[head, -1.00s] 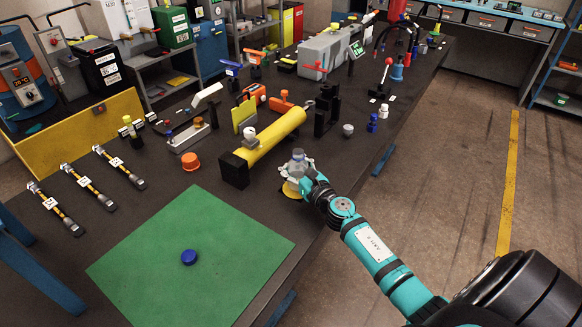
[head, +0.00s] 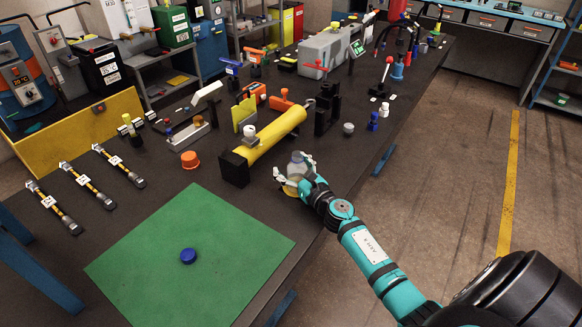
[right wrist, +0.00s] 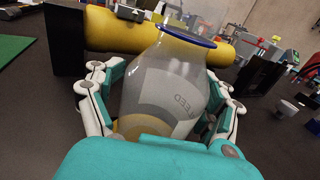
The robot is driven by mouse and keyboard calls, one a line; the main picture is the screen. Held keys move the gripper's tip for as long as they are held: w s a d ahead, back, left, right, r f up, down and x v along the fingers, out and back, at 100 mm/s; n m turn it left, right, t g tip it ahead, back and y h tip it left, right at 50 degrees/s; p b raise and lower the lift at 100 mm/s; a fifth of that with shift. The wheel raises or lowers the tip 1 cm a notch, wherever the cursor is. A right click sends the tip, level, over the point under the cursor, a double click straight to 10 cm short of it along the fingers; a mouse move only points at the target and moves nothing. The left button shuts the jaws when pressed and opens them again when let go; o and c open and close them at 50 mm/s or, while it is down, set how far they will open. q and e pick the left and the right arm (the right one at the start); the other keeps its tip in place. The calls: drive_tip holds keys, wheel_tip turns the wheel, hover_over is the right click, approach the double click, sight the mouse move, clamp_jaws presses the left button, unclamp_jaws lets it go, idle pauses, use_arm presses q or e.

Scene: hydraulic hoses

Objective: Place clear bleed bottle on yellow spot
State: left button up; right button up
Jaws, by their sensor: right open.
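The clear bleed bottle (right wrist: 165,85), with a blue rim and a pale label, stands upright between the fingers of my right gripper in the right wrist view. It also shows in the head view (head: 297,165). My right gripper (head: 293,176) is open, with its fingers spread around both sides of the bottle. The yellow spot (right wrist: 135,127) shows partly beneath the bottle; the gripper and bottle hide the rest. A sliver of it shows in the head view (head: 288,190). My left gripper is not in view.
A yellow cylinder (head: 268,143) with a black end block lies just behind the bottle. A green mat (head: 170,250) with a blue cap (head: 188,256) lies at the front left. Several hoses (head: 85,184) lie at the left. The table's right edge is close to my right arm.

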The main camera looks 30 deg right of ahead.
drive_tip(key=shift+r, duration=0.2)
drive_tip(key=s, duration=0.3)
drive_tip(key=s+b, duration=0.1)
drive_tip(key=s, duration=0.6)
drive_tip(key=shift+s+f, duration=0.25)
drive_tip(key=shift+s+r, duration=0.15)
drive_tip(key=shift+s, duration=0.6)
idle(1.0)
